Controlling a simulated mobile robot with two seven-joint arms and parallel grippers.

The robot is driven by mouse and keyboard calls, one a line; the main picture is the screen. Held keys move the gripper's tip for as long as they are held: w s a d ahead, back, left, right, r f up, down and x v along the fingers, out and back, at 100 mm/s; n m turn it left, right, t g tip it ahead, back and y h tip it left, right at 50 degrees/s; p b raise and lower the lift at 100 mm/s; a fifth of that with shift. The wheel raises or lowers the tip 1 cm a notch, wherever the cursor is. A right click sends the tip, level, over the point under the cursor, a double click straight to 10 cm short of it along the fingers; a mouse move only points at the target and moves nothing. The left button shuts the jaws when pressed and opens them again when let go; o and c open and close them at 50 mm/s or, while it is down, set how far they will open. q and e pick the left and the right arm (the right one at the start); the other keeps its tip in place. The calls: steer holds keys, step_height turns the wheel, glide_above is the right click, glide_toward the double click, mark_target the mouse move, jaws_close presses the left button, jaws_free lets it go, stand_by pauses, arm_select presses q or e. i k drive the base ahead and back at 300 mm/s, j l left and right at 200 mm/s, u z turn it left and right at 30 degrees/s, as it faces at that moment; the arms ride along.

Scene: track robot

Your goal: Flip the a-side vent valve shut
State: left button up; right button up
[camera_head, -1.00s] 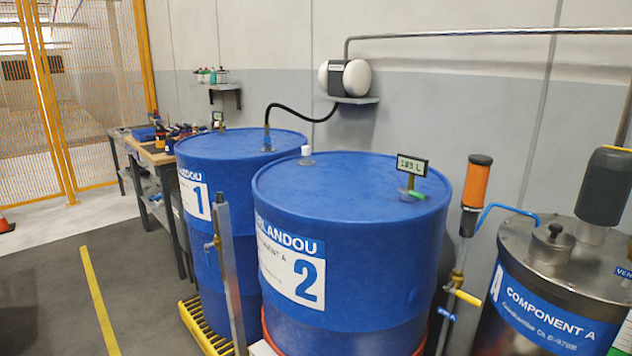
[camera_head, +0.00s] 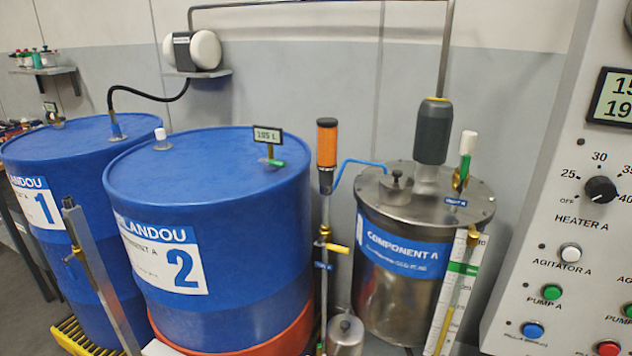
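The steel Component A tank (camera_head: 400,290) stands right of centre, with a blue label band. On the right of its lid is a small brass fitting (camera_head: 459,184) with a green part (camera_head: 465,163) and a white cylinder (camera_head: 468,142) upright above it. A small blue tag (camera_head: 456,202), which seems to read VENT A, sits just in front of it. I take this fitting as the a-side vent valve. Its lever position is too small to tell. Neither of my grippers is in view.
Blue drum 2 (camera_head: 215,205) and blue drum 1 (camera_head: 70,170) stand at left. A pipe with an orange-topped unit (camera_head: 327,150) and a yellow-handled valve (camera_head: 338,248) stands between drum 2 and the tank. A sight gauge (camera_head: 458,290) fronts the tank. A control panel (camera_head: 570,250) stands at right.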

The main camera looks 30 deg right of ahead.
mark_target(466, 159)
steer(key=z, duration=1.45)
